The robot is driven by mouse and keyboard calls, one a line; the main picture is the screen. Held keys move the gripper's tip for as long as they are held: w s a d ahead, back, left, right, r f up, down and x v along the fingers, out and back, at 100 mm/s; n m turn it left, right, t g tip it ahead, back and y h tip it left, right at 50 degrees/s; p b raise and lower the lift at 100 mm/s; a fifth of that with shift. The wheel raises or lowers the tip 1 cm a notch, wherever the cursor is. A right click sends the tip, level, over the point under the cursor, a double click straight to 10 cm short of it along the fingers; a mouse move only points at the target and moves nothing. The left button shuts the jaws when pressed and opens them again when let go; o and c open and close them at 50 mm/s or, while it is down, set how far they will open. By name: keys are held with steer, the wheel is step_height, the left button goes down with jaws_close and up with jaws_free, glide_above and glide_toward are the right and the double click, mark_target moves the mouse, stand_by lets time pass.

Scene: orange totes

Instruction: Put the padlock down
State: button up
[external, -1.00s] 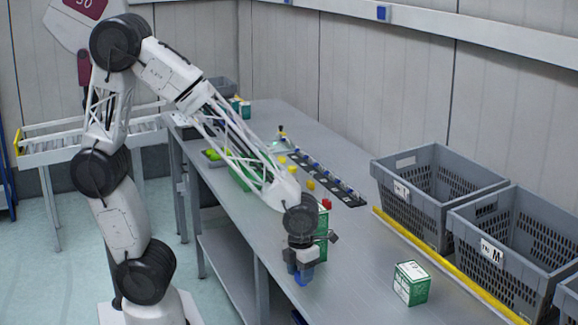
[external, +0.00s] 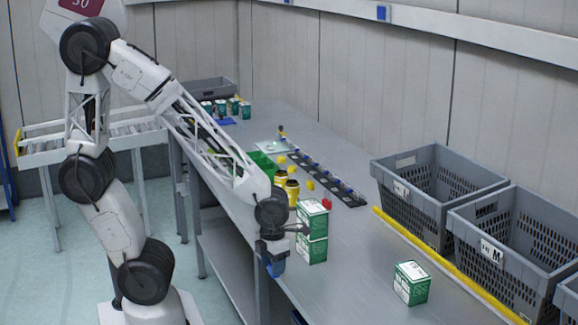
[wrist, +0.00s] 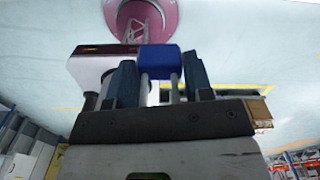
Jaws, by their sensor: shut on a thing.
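The padlock (wrist: 160,60) has a blue body and a pale metal shackle. In the wrist view it sits between the two dark fingers of my gripper (wrist: 161,80), body outward, with the shackle legs toward the palm. My gripper is shut on it. In the external view my gripper (external: 273,266) points down by the near long edge of the grey table (external: 345,262), left of the stacked green boxes. A blue patch shows at its fingertips; padlock and fingers are hard to tell apart there.
Two stacked green-and-white boxes (external: 312,232) stand close right of my gripper. Yellow jars (external: 281,180), a green bin (external: 262,165) and a dark strip of small parts (external: 320,178) lie behind. A single box (external: 411,283) is at front right, before grey crates (external: 435,190). Table between is clear.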

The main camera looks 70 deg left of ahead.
steer(key=shift+s+a, duration=0.6)
steer(key=shift+w, duration=0.15)
steer(key=shift+w+d+f, duration=0.25)
steer(key=shift+w+d, duration=0.6)
steer(key=shift+w, duration=1.5)
steer(key=shift+w+d+f, duration=0.25)
steer(key=shift+w+d, duration=0.65)
steer(key=shift+w, duration=1.4)
steer(key=shift+w+d+f, duration=0.25)
steer(key=shift+w+d, duration=0.6)
steer(key=shift+w, duration=1.5)
steer(key=shift+w+d, duration=0.1)
steer(key=shift+w, duration=0.15)
steer(key=shift+w+f, duration=0.15)
steer(key=shift+w, duration=0.05)
steer(key=shift+f, duration=1.65)
steer(key=shift+f, duration=0.1)
